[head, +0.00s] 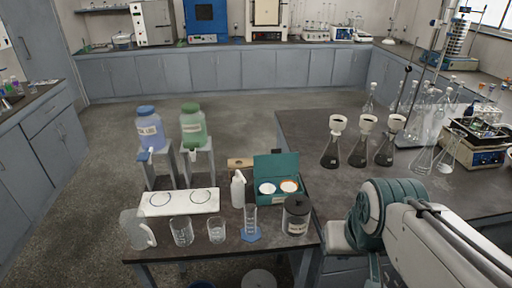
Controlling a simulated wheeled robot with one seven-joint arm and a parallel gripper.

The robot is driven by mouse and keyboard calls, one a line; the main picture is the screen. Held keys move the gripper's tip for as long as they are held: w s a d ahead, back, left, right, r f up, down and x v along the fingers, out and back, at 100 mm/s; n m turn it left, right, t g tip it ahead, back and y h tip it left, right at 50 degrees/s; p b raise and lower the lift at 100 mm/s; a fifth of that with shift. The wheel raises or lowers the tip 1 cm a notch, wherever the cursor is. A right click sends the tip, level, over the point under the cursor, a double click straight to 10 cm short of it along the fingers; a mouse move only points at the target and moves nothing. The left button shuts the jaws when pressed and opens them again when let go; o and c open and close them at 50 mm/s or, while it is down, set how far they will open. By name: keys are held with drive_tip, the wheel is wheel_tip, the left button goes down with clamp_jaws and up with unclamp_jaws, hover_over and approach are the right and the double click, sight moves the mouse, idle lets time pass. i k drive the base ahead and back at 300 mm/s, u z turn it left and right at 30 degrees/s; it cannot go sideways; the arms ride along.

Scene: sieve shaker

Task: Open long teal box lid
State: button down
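A teal box (283,200) sits on the grey table in the middle of the head view. Its teal lid (276,167) stands raised at the back of the box. Two round items with white and tan tops show inside it. My arm is at the lower right, with a teal joint and white links, over the bench edge. I cannot make out my gripper's fingers in this view.
A dark-lidded jar (296,216) stands just in front of the box at right. A white bottle (238,189) stands at its left, and a cylinder on a blue base (251,224) in front. Beakers and a pitcher (138,229) line the front left. Flasks with funnels (358,152) stand on the right bench.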

sight(277, 163)
drive_tip(key=u, duration=0.1)
drive_tip(key=i, duration=0.95)
drive_tip(key=z, duration=0.15)
